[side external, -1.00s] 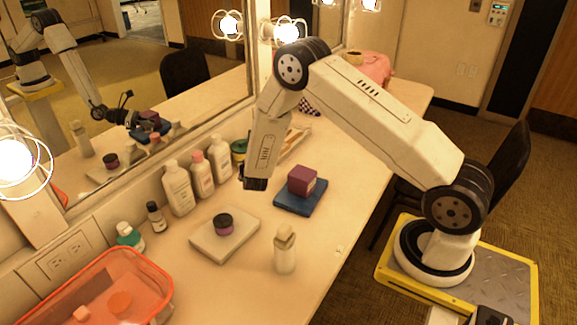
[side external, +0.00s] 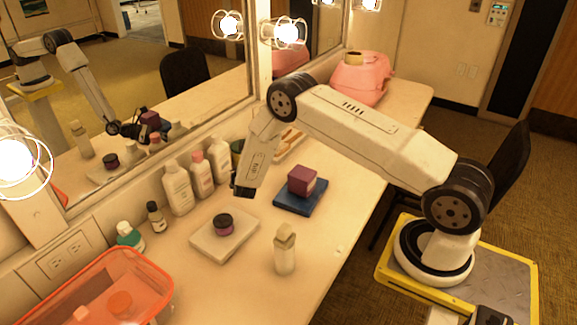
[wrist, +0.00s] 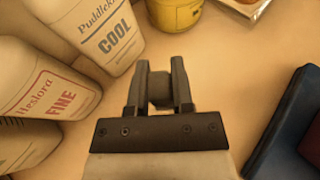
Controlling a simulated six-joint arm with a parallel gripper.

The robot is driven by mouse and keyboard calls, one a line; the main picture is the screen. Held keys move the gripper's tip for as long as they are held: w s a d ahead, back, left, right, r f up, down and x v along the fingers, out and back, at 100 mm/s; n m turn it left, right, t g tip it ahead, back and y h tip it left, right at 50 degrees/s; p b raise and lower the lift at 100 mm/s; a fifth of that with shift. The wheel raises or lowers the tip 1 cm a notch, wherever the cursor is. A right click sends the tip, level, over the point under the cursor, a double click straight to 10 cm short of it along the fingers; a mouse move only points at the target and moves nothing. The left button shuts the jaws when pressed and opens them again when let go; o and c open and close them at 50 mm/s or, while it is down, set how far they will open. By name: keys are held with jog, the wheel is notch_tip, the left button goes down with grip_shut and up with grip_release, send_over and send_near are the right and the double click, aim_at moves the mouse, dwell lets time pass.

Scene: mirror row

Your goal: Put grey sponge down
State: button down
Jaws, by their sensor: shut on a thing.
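My gripper (side external: 243,190) hangs low over the table between the row of bottles and the blue block. In the wrist view, its two fingers (wrist: 161,82) are closed on the small grey sponge (wrist: 160,88). The sponge sits between the fingertips, with pale tabletop around it. I cannot make out the sponge in the side view, and I cannot tell whether it touches the table.
Bottles (side external: 178,188) stand close on the mirror side, and a yellow tub (wrist: 175,12) stands ahead. A purple box (side external: 302,181) sits on the blue block (side external: 316,204). A dark-lidded jar (side external: 223,224) sits on a pale slab (side external: 205,243). A pale bottle (side external: 285,252) stands nearer.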

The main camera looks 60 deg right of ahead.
jog(key=shift+w+f, duration=0.1)
jog(key=shift+f, duration=1.55)
jog(key=shift+f, duration=0.15)
jog(key=shift+c, duration=2.4)
grip_release()
jog(key=shift+r, duration=0.2)
jog(key=shift+a, duration=0.15)
jog(key=shift+v, duration=5.9)
jog(key=shift+d+r, duration=0.15)
jog(key=shift+d, duration=0.05)
